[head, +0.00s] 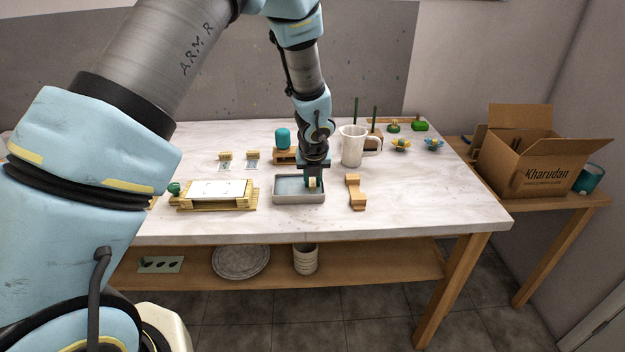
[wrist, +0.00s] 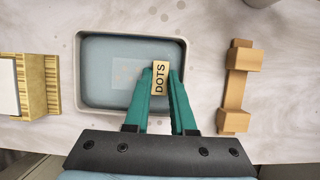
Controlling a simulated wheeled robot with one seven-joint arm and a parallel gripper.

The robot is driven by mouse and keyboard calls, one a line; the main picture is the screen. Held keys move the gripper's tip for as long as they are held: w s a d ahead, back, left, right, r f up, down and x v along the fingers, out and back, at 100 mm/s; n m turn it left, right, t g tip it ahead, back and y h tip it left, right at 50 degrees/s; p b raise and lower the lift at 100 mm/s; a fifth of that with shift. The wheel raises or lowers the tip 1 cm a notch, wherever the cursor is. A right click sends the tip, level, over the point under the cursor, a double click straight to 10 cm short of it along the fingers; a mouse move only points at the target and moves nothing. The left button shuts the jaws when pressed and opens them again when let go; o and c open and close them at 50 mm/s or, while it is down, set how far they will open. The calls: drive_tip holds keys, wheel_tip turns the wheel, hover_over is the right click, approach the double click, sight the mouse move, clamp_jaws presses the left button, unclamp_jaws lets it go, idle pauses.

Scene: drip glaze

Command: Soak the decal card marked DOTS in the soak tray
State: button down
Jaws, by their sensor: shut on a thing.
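The decal card marked DOTS (wrist: 160,78) has a tan wooden tab with black lettering. It also shows as a small tan block in the head view (head: 312,182). A pale, nearly clear sheet with faint reddish marks (wrist: 128,72) extends left from the tab, over the blue tray floor. The soak tray (head: 299,201) is a shallow grey-rimmed tray with a blue inside; its rim shows in the wrist view (wrist: 78,70). My gripper (wrist: 161,80) points down over the tray's right part, its green fingers shut on the tab. Whether the sheet touches the tray floor is hard to tell.
A wooden rest (head: 355,192) stands right of the tray. A bamboo stand with a white sheet (head: 215,190) is at left. A white mug (head: 352,147) is behind right. Two other cards (head: 252,158) (head: 225,161) stand behind left. The table front is clear.

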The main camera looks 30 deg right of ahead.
drive_tip(key=c, duration=0.7)
unclamp_jaws()
drive_tip(key=shift+r, duration=0.1)
drive_tip(key=shift+s+r, duration=0.1)
drive_tip(key=shift+r, duration=0.2)
drive_tip(key=v, duration=1)
drive_tip(key=w+a+r+n+g+y, duration=0.1)
drive_tip(key=a+r+n, duration=0.1)
drive_tip(key=a+n, duration=0.9)
drive_tip(key=w+a+r+n+y, duration=0.1)
drive_tip(key=w+a+n, duration=0.1)
drive_tip(key=a+n, duration=0.85)
drive_tip(key=s+a+n, duration=0.2)
drive_tip(key=a+n, duration=0.3)
drive_tip(key=n, duration=0.1)
drive_tip(key=s+a+r+n+g, duration=0.1)
drive_tip(key=s+a+n, duration=0.2)
drive_tip(key=a+n, duration=0.3)
drive_tip(key=s+a+n, duration=0.3)
drive_tip(key=a+n, duration=0.2)
drive_tip(key=n, duration=0.1)
drive_tip(key=shift+a+r+n+g, duration=0.25)
drive_tip(key=shift+a+g, duration=0.05)
drive_tip(key=shift+a, duration=0.05)
